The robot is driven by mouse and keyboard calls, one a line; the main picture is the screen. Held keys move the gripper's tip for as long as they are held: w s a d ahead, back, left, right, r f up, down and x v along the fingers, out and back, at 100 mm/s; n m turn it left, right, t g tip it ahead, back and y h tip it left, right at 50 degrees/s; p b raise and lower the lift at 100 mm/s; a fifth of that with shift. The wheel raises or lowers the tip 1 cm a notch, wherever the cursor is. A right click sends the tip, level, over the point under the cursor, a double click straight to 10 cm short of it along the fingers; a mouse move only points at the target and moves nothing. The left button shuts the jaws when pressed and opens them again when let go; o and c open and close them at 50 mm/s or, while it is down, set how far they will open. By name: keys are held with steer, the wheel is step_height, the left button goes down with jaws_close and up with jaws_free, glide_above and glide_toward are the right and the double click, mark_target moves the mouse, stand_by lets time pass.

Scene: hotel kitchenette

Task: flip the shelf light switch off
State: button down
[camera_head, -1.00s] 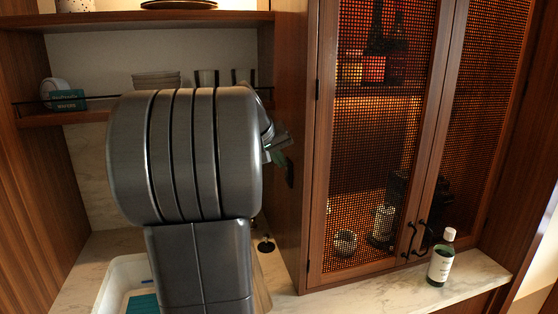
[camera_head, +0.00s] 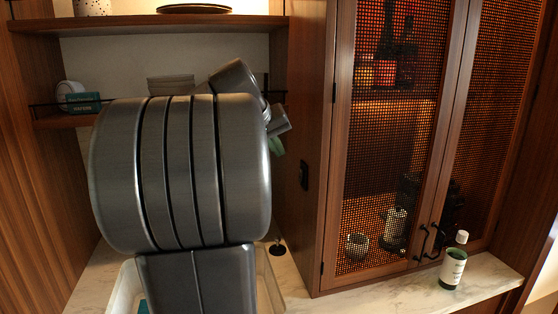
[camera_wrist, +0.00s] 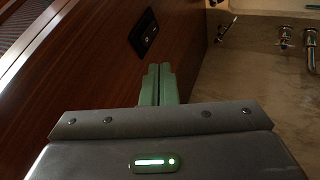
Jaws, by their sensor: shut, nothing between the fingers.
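The dark switch plate (camera_head: 304,175) is on the wooden side panel of the cabinet, facing the open shelf niche. It also shows in the wrist view (camera_wrist: 145,34), with a small light mark on it; I cannot tell which way the switch is set. My gripper (camera_wrist: 159,70) has its green fingers together and empty. Its fingertips are below and slightly right of the plate in the wrist view, apart from it. In the head view my arm hides most of the gripper; a bit of green (camera_head: 277,146) shows left of the plate.
Mesh cabinet doors (camera_head: 385,140) glow orange from inside. A green bottle (camera_head: 453,268) stands on the marble counter at right. The shelves (camera_head: 150,24) hold dishes and a small teal box (camera_head: 83,102). A faucet (camera_wrist: 309,50) shows at right in the wrist view.

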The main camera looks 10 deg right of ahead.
steer(key=shift+d+r+v, duration=0.1)
steer(key=shift+d+v, duration=0.05)
steer(key=shift+v, duration=1)
steer(key=shift+d+r+v, duration=0.1)
steer(key=shift+d+v, duration=0.05)
steer(key=shift+v, duration=1)
